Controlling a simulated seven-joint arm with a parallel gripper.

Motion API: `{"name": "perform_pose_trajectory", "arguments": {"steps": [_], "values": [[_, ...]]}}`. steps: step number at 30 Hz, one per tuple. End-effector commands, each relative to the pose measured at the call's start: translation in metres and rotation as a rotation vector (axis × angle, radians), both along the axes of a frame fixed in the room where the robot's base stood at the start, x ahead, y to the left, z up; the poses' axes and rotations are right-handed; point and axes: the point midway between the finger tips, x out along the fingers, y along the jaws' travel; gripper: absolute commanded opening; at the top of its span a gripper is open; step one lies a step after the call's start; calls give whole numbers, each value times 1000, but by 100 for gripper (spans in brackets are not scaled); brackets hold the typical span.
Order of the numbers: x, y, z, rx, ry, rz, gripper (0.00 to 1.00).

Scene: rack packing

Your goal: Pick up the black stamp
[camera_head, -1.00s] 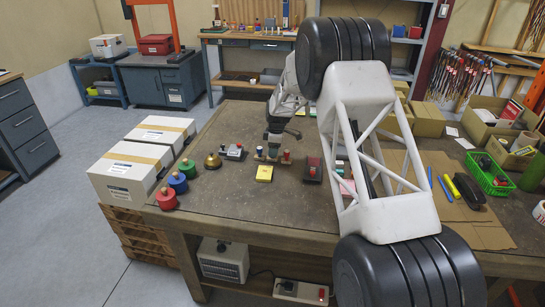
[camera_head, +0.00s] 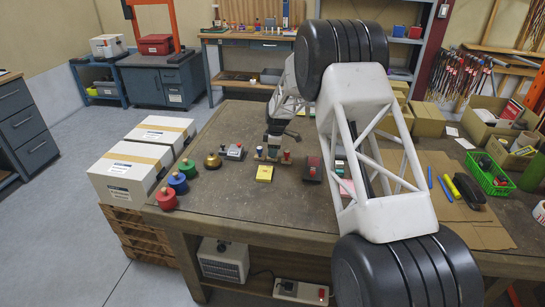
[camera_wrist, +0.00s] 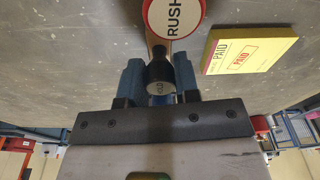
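In the wrist view a small black stamp (camera_wrist: 159,74) with a rounded end bearing a light label stands between the two blue-grey fingers of my gripper (camera_wrist: 160,72). The fingers are spread to either side of it; any contact is hard to make out. In the head view my gripper (camera_head: 273,141) points down over the small stamp holder (camera_head: 262,158) on the workbench, and the black stamp there is mostly hidden by it.
A stamp marked RUSH (camera_wrist: 172,16) stands close to the black one. A yellow PAID pad (camera_head: 264,173) lies in front of the holder. A brass bell (camera_head: 213,161), a grey stamp item (camera_head: 233,152) and a dark red-topped item (camera_head: 312,169) are nearby. The bench (camera_head: 240,200) is clear in front.

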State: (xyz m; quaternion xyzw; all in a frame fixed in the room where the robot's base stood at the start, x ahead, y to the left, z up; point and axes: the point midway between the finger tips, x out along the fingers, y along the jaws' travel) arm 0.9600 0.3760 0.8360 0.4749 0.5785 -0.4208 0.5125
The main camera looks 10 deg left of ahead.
Motion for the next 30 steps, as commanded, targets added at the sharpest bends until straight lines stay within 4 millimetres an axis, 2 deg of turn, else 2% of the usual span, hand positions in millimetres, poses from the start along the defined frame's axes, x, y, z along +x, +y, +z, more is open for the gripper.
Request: {"name": "perform_pose_trajectory", "arguments": {"steps": [2,14,20,24,30], "values": [[0,0,0,0,0,0,6],[0,0,4,0,-1,0,6],[0,0,20,0,-2,0,6],[1,0,38,2,-3,0,6],[-21,-8,38,0,0,0,6]]}}
